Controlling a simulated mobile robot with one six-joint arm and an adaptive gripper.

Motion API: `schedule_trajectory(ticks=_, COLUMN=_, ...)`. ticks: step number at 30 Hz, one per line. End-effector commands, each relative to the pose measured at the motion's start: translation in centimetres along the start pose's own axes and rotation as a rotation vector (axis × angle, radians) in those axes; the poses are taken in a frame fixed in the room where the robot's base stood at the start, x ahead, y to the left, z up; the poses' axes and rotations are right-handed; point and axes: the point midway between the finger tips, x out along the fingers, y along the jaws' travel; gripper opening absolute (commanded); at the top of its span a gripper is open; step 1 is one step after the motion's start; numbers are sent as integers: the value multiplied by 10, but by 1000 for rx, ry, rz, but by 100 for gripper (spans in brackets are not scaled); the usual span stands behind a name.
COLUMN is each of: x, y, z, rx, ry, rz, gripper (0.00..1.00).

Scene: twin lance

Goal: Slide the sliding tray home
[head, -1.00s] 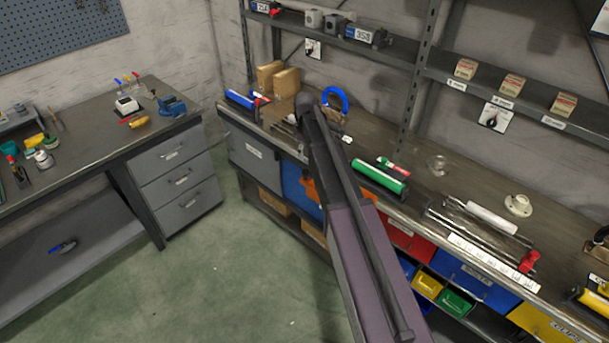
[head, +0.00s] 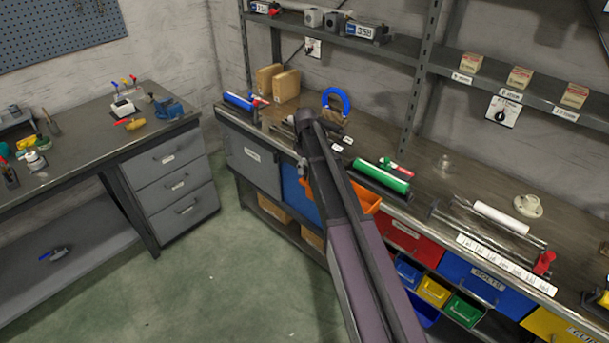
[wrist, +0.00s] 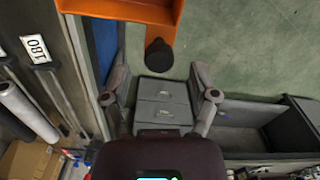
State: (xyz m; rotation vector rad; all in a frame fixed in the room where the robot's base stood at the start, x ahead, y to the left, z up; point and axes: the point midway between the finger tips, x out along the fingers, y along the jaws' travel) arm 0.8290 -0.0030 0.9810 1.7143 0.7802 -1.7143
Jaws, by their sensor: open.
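The orange sliding tray (head: 367,199) sticks out from the bench front in the head view, partly hidden behind my arm. In the wrist view the tray (wrist: 125,10) crosses the top of the picture. A black round knob (wrist: 158,58) on an orange stem extends from it. My gripper (wrist: 160,80) is open and empty, with one finger on each side of the knob in the picture. I cannot tell whether the knob is at the same depth as the fingertips. In the head view my arm hides most of the gripper.
The workbench (head: 460,185) holds a green cylinder (head: 383,175), a blue arch (head: 337,98) and rods. Blue (head: 478,285) and red (head: 405,238) drawer fronts are below. A grey drawer unit (head: 172,185) stands left. The green floor (head: 235,270) between is clear.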

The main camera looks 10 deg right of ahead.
Motion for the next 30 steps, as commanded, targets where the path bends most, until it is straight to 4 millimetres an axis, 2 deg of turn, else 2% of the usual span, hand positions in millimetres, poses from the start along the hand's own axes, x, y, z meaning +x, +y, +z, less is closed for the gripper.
schedule_trajectory(ticks=1, x=7, y=0, z=0, rx=0, ry=0, rz=0, gripper=76)
schedule_trajectory(ticks=7, x=16, y=0, z=0, rx=0, ry=0, rz=0, gripper=76)
schedule_trajectory(ticks=22, x=19, y=0, z=0, rx=0, ry=0, rz=0, gripper=76)
schedule_trajectory(ticks=23, x=19, y=0, z=0, rx=0, ry=0, rz=0, gripper=70)
schedule_trajectory(ticks=30, x=19, y=0, z=0, rx=0, ry=0, rz=0, gripper=0)
